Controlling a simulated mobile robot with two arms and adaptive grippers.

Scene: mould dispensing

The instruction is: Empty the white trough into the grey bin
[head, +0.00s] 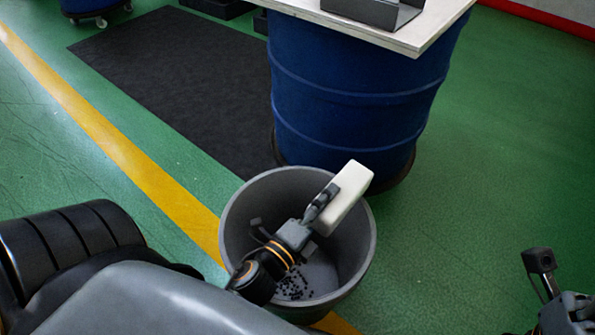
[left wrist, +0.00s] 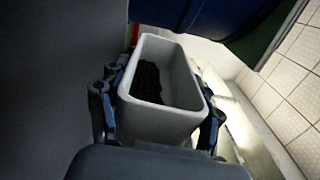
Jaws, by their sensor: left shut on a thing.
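The white trough (head: 345,196) is tilted over the grey bin (head: 238,212). My left gripper (head: 324,205) is shut on it above the bin's opening. In the left wrist view the trough (left wrist: 158,122) sits between both fingers (left wrist: 160,112), and a dark heap (left wrist: 148,82) lies inside it. In the head view the trough's inside is hidden from me. Small black pellets (head: 294,288) lie on the bin's floor. My right gripper (head: 543,270) shows partly at the lower right, away from the bin; its jaw opening is unclear.
A blue drum (head: 350,105) stands just behind the bin, with a pale board (head: 345,20) on top. A grey metal holder (head: 375,10) rests on the board. A dark mat (head: 175,85) lies to the left. Green floor is clear at the right.

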